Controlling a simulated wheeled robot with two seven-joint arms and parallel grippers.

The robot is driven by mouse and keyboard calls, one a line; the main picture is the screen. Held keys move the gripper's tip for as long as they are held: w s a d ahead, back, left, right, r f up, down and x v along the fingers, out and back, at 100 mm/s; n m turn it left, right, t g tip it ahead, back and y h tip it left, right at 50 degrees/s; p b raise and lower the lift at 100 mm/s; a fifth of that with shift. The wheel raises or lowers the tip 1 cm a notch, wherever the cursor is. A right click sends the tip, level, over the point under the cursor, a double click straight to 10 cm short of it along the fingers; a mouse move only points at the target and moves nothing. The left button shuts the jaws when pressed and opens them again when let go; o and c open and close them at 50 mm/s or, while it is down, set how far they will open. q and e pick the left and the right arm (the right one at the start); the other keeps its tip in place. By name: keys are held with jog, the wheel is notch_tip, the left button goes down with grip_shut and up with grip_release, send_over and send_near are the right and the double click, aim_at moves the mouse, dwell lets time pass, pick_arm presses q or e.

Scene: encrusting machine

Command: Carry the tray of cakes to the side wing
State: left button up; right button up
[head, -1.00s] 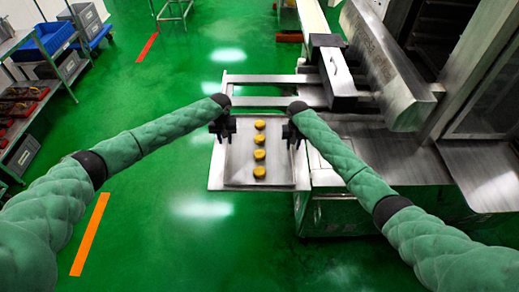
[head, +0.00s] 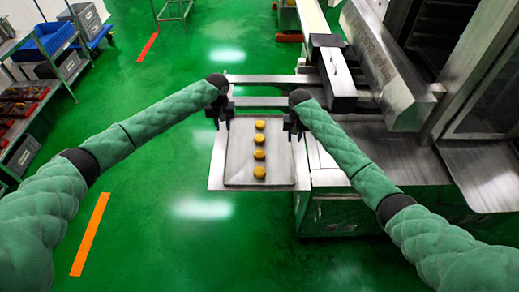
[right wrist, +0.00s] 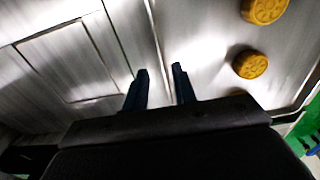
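The tray (head: 236,172) is a flat metal sheet with a low rim. It lies on a steel side shelf (head: 216,178) of the machine and bears a single row of small round yellow cakes (head: 259,155). My left gripper (head: 221,122) is at the tray's far left corner; its finger gap is too small to tell. My right gripper (head: 294,132) is at the far right corner. In the right wrist view its two dark fingers (right wrist: 160,78) stand apart, with the tray's rim line showing between them. Cakes (right wrist: 250,64) lie to their right there.
The steel machine (head: 390,70) with its conveyor fills the right side. Frame bars (head: 262,78) extend left beyond the tray. A shelf rack with a blue crate (head: 52,38) stands at the far left. The green floor left of the tray is clear, with an orange stripe (head: 90,235).

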notch_tip(320, 180, up, 7)
jog(key=shift+f, duration=0.15)
dwell(0.6)
